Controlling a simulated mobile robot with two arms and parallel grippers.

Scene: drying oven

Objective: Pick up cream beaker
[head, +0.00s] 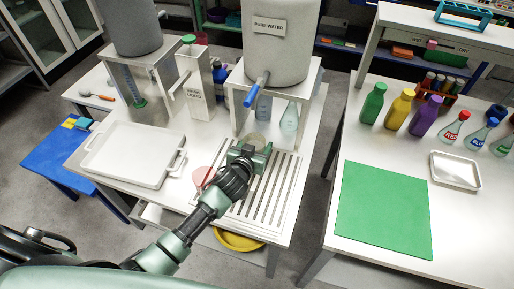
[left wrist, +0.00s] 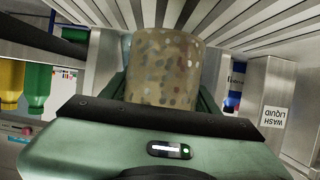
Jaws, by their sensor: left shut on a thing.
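The cream beaker (left wrist: 163,68) fills the upper middle of the left wrist view, with brown and grey speckles over its side. My left gripper (head: 250,155) is shut on it, over the slatted drying rack (head: 268,190) on the white table. In the head view only a part of the beaker (head: 256,140) shows past the gripper. I cannot tell whether its base touches the slats. My right gripper is in neither view.
The pure water tank (head: 276,45) on its stand is just behind the gripper. The wash liquid container (head: 194,85) and a white tray (head: 130,152) are to the left. A pinkish-red round item (head: 203,178) lies beside the rack. A green mat (head: 383,208) covers part of the right table.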

